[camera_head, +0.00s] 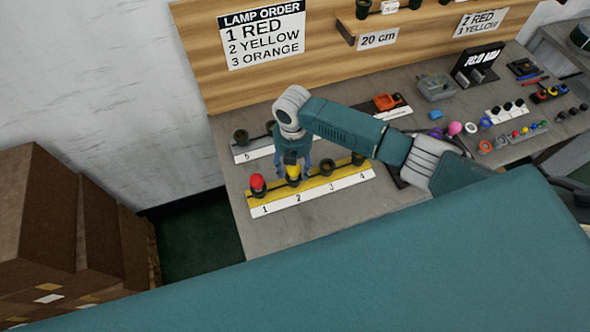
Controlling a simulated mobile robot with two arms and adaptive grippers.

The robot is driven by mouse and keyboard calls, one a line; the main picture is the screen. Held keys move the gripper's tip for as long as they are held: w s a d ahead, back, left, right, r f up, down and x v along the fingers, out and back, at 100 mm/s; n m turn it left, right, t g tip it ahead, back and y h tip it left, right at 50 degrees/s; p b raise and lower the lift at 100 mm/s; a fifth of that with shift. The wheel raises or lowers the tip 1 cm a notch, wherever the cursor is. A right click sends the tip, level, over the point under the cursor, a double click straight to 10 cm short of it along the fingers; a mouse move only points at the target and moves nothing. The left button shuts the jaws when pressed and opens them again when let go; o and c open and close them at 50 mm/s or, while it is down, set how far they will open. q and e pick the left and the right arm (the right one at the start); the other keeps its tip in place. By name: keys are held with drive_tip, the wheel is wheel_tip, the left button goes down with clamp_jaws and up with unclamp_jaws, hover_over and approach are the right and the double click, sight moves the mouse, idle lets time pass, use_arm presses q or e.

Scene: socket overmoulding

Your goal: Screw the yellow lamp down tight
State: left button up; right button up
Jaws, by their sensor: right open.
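The yellow lamp (293,174) sits in socket 2 of the yellow rack (312,193) with number labels 1 to 4. My right gripper (293,168) points down directly over it, with its fingers open on both sides of the lamp. I cannot tell whether the fingers touch it, and the gripper partly hides its top. A red lamp (257,183) sits in socket 1. Sockets 3 (327,168) and 4 (358,158) hold no lamp. My left gripper is not in view.
A second rack (253,151) stands behind, partly hidden by my right arm. A sign (262,35) on the wooden board lists red, yellow, orange. Small coloured parts (515,133) lie at the right of the grey table. Cardboard boxes (40,235) stand at left.

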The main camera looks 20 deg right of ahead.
drive_tip(key=n+b, duration=0.1)
drive_tip(key=n, duration=0.5)
drive_tip(key=shift+n, duration=0.3)
drive_tip(key=n+b, duration=0.1)
drive_tip(key=n, duration=0.2)
drive_tip(key=shift+f, duration=0.1)
drive_tip(key=shift+n, duration=0.9)
